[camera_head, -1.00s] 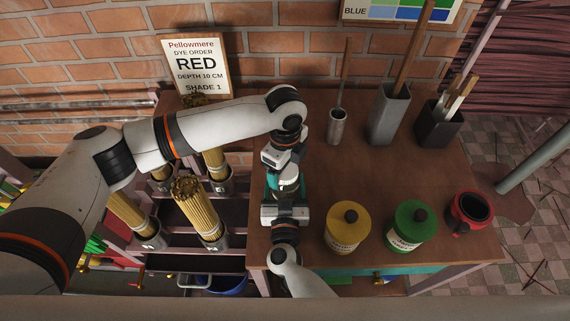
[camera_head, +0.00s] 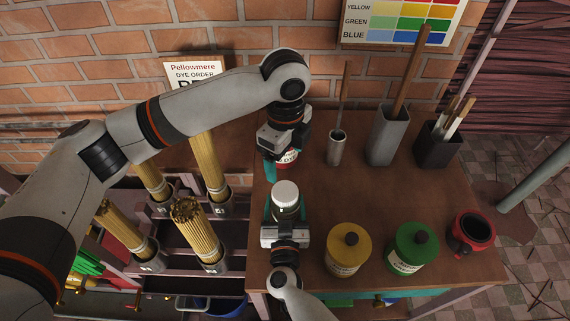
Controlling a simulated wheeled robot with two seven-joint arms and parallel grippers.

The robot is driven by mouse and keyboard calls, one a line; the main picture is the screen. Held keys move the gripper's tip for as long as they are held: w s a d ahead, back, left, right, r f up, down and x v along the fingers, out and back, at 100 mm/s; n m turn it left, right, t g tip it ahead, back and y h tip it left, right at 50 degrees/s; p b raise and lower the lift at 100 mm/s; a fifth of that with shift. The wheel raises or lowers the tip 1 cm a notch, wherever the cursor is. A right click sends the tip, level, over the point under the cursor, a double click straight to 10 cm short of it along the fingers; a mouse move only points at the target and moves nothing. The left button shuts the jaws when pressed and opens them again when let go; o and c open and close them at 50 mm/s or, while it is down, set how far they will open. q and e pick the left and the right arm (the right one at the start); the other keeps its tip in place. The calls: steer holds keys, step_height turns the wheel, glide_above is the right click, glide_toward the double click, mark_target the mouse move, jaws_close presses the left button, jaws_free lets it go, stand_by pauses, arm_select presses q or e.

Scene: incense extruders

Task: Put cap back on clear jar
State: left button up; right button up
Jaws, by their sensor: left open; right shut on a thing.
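The clear jar (camera_head: 289,213) stands upright on the brown bench, with a white ribbed cap (camera_head: 285,192) on its top. Whether the cap is fully seated cannot be told from above. My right gripper (camera_head: 286,213) comes from the near side and is shut on the jar, with a teal finger on each side. My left gripper (camera_head: 283,160) is open, beyond the jar and clear of the cap. A red dye container (camera_head: 289,158) with a white label shows just behind and below it, mostly hidden; contact with the fingers cannot be told.
Yellow (camera_head: 348,245) and green (camera_head: 413,246) lidded tins and a red pot (camera_head: 471,234) stand at the right front. A small metal cup (camera_head: 336,148), a grey holder (camera_head: 386,136) and a dark holder (camera_head: 437,148) stand behind. Incense bundles (camera_head: 197,228) fill the left rack. The bench's middle right is clear.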

steer(key=o, duration=2)
steer(key=shift+c, duration=0.2)
steer(key=shift+s, duration=0.1)
steer(key=s+b, duration=0.1)
steer(key=s, duration=1.1)
